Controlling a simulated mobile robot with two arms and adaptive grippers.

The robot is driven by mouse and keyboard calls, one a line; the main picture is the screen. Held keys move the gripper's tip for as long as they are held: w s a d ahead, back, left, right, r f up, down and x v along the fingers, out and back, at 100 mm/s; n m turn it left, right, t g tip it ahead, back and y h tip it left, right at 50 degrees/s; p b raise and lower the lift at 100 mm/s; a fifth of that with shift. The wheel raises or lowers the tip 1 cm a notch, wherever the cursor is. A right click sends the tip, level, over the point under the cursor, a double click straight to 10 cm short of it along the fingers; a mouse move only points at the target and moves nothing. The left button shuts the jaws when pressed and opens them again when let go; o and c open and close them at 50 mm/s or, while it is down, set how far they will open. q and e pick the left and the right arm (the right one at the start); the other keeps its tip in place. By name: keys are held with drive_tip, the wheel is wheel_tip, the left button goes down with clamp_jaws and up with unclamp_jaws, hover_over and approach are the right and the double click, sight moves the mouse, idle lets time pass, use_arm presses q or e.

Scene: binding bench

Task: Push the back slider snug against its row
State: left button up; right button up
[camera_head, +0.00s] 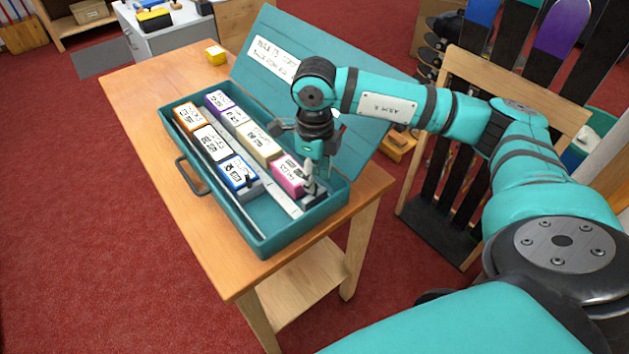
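An open teal case (262,243) lies on the wooden table with two rows of labelled blocks. The back row runs from a purple block (217,99) past a cream block (262,142) to a pink block (289,174). The dark grey back slider (313,199) stands at the near right end of this row, close to the pink block; any gap is hard to make out. My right gripper (309,172) points down at the back slider, partly covering it. Its fingers overlap with the slider's upright part, so contact and opening are unclear. My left gripper is out of view.
The front row has orange (189,117), white (210,143) and blue (238,171) blocks, with a grey front slider (250,189) at its end. The case's raised lid (350,139) stands behind. A yellow block (215,54) sits at the table's back. The table's left side is clear.

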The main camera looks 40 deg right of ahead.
sight(315, 194)
drive_tip(key=shift+f, duration=1.5)
drive_tip(key=shift+c, duration=0.2)
clamp_jaws()
